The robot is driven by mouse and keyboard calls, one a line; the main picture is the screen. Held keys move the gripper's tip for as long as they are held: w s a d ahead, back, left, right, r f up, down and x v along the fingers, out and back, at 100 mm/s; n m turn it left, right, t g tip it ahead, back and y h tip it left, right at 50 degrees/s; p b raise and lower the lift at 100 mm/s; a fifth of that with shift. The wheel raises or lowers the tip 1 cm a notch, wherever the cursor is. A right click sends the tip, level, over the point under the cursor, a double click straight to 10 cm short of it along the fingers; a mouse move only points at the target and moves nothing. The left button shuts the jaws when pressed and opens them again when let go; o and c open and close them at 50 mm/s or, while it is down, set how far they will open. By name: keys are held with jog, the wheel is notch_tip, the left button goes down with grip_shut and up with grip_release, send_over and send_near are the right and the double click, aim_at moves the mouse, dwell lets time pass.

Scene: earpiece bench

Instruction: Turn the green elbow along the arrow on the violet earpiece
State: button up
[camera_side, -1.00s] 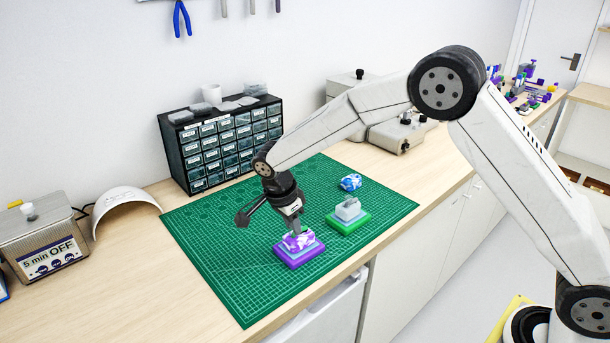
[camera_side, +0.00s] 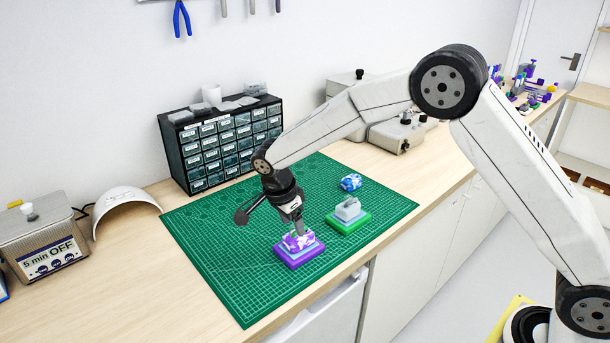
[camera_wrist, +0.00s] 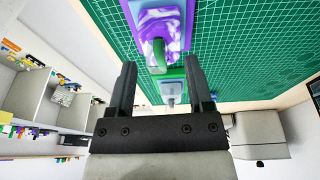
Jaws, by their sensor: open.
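The violet-and-white marbled earpiece (camera_side: 295,243) sits in a violet stand (camera_side: 287,259) on the green mat. The earpiece also shows at the top of the wrist view (camera_wrist: 170,22). The green elbow (camera_wrist: 158,54) stands out from its near end in the wrist view; the side view does not show it clearly. I cannot make out an arrow. My gripper (camera_wrist: 160,66) is open, with one finger on each side of the elbow and a visible gap on both sides. In the side view its fingers (camera_side: 299,229) point down at the earpiece from just above.
A pale grey piece on a green stand (camera_side: 348,222) is close by to the right. A blue-and-white earpiece (camera_side: 351,182) lies behind it. The mat's left part (camera_side: 225,260) is clear. A drawer cabinet (camera_side: 222,142) stands behind the mat.

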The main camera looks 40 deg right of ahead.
aim_at(292, 235)
jog(key=v, duration=0.7)
jog(key=shift+s+d+r, duration=0.1)
jog(key=shift+d, duration=0.05)
dwell(0.3)
jog(key=shift+s+d+n, duration=0.4)
jog(key=shift+n, duration=0.2)
jog(key=s+d+f+n+t+y, duration=0.1)
jog(key=s+d+n, duration=0.3)
jog(key=s+n, duration=0.4)
jog(key=s+d+f+n+t+y, duration=0.1)
jog(key=s+d+f+n+t, duration=0.1)
jog(key=s+n, duration=0.7)
jog(key=s+d+f, duration=0.1)
jog(key=s+d, duration=0.1)
jog(key=s, duration=0.2)
jog(key=shift+d+y, duration=0.4)
jog(key=shift+f, duration=0.15)
